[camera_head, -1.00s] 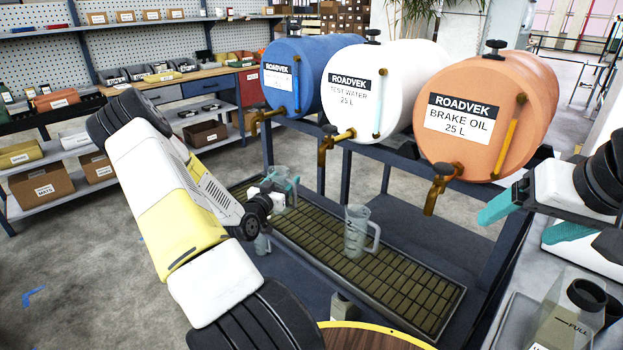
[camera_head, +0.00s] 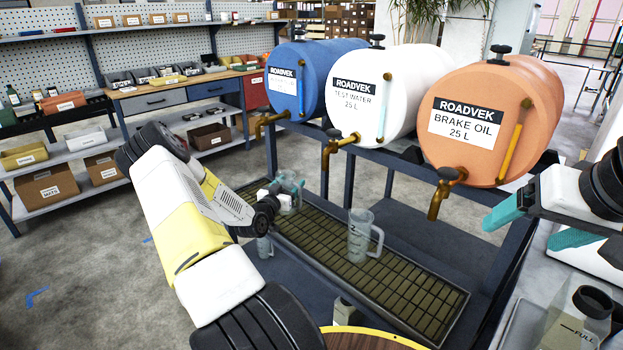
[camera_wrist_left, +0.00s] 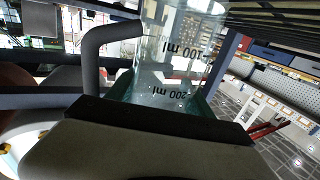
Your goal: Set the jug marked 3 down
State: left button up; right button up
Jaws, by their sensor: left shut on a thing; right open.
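My left gripper (camera_head: 287,188) is shut on a clear jug (camera_head: 294,197) at the far left end of the drip grate (camera_head: 395,290), below the blue drum. The gripper partly hides this jug, and I cannot read its number or tell whether its base touches the grate. The left wrist view shows the jug (camera_wrist_left: 175,60) close up, with its grey handle and "100 ml" and "200 ml" marks. A second clear jug (camera_head: 359,236) stands upright on the middle of the grate. My right gripper (camera_head: 530,224), with teal fingers, is open and empty at the right.
Blue (camera_head: 311,77), white (camera_head: 372,92) and orange (camera_head: 480,125) drums lie above the grate, with brass taps overhanging it. Another clear vessel (camera_head: 264,246) shows below the grate's left edge. A bottle marked FULL (camera_head: 578,325) stands at lower right. The grate's right end is bare.

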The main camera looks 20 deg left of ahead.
pick_arm(q)
jog(key=shift+f, duration=0.15)
jog(key=o, duration=1.4)
jog(key=shift+o, duration=0.2)
jog(key=s, duration=1.2)
